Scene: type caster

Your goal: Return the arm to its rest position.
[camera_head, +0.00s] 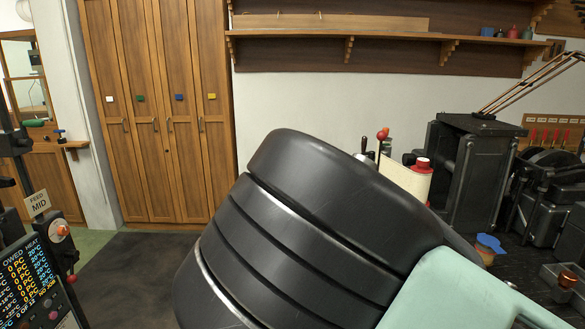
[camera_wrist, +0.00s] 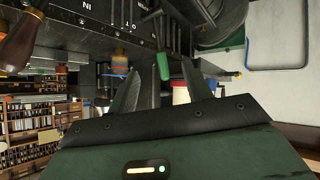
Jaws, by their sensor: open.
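My gripper (camera_wrist: 160,70) shows in the wrist view, with its two dark fingers spread apart. Nothing is held between them. A green handle (camera_wrist: 162,60) shows beyond the fingertips, in line with the gap; I cannot tell how far away it is. In the head view, my dark ribbed arm links and a pale green arm part fill the lower middle. My gripper does not show clearly there.
A black machine (camera_head: 478,175) and a cream container with a red cap (camera_head: 408,182) stand at the right. Wooden cabinets (camera_head: 160,110) stand behind, with a wall shelf (camera_head: 380,37) beside them. A control panel (camera_head: 32,278) is at left. Dark floor (camera_head: 130,275) is clear.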

